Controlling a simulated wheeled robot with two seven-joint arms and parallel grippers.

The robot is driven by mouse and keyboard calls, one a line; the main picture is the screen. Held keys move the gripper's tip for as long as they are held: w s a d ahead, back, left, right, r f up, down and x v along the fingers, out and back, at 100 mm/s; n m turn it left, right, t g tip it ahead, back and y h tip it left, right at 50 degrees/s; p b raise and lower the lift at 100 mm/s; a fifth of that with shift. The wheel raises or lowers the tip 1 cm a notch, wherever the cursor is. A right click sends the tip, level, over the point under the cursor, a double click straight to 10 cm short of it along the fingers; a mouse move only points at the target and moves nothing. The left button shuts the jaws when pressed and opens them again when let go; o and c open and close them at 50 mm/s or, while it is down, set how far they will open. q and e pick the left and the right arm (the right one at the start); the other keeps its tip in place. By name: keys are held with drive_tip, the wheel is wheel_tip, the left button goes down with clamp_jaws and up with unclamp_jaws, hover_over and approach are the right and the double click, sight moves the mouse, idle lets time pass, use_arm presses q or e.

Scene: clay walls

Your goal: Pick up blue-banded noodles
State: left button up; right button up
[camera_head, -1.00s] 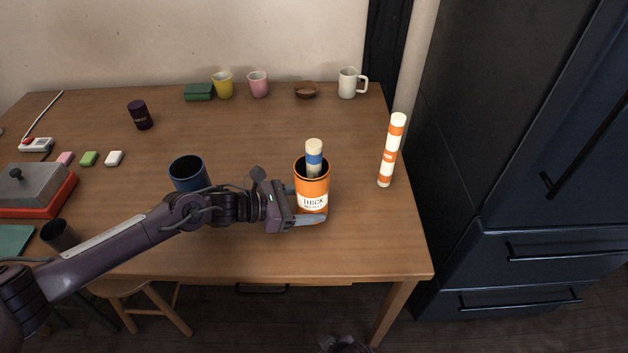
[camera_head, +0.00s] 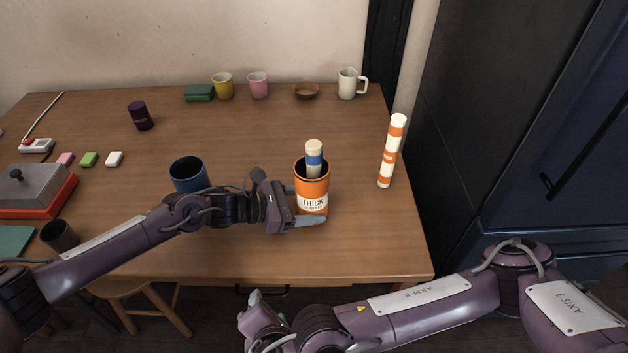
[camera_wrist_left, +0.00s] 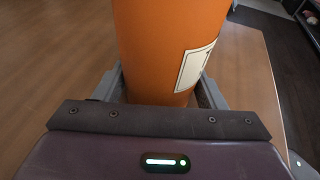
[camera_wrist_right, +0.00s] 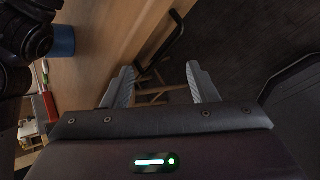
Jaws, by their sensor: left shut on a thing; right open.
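The blue-banded noodles (camera_head: 314,157) are a cream bundle with a blue band. They stand upright in an orange canister (camera_head: 312,184) with a white label reading "THICK"; their lower part is hidden inside it. My left gripper (camera_head: 306,206) is shut on the canister, one finger on each side, low on its wall. In the left wrist view the canister (camera_wrist_left: 165,50) fills the space between the fingers. My right gripper (camera_wrist_right: 160,88) is open and empty, below the table's front edge; in the head view its hand is at the bottom middle.
An orange-banded white roll (camera_head: 391,150) stands to the right of the canister. A blue cup (camera_head: 188,174) stands to its left. Cups, a bowl and a white mug (camera_head: 347,84) line the back. A wooden stool (camera_head: 125,288) is below the table's front.

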drive_tip(key=w+d+r+n+t+h, duration=0.2)
drive_tip(key=w+d+r+n+t, duration=0.4)
drive_tip(key=w+r, duration=0.45)
drive_tip(key=n+t, duration=0.3)
drive_tip(key=n, duration=0.1)
approach(314, 142)
drive_tip(key=shift+y, duration=0.3)
drive_tip(key=w, duration=0.7)
drive_tip(key=w+f, duration=0.1)
drive_tip(key=w, duration=0.3)
drive_tip(key=shift+w+a, duration=0.25)
drive_tip(key=shift+r, duration=0.1)
clamp_jaws()
